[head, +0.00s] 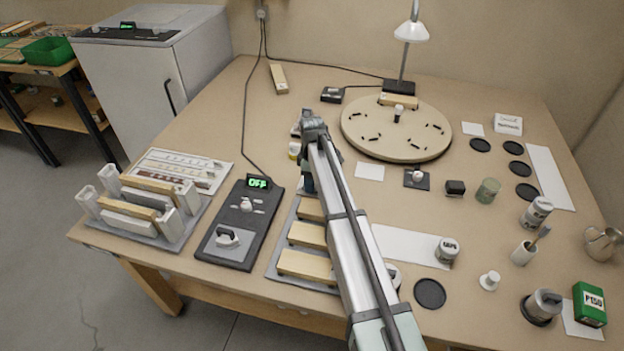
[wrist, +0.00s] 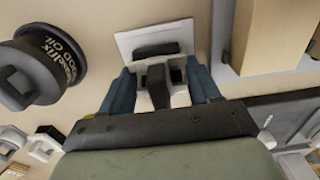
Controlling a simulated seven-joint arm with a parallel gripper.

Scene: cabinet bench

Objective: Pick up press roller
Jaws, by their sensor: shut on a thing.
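My gripper (wrist: 161,88) shows in the wrist view, with a blue finger on each side. It is shut on a small white piece with a dark middle, which I take to be the press roller (wrist: 180,97). The roller's far side is hidden, and I cannot tell whether it touches the bench. A white square with a dark bar (wrist: 128,43) lies just beyond the fingertips. In the head view my arm hides most of the gripper; only a bit of blue finger (head: 308,184) shows left of the arm, behind the wooden blocks.
A dark wood oil can (wrist: 45,68) stands left of the gripper in the wrist view. Wooden blocks (head: 306,265) on a grey tray are close by. The control box (head: 238,225) is to their left. A round turntable (head: 430,142) stands behind right.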

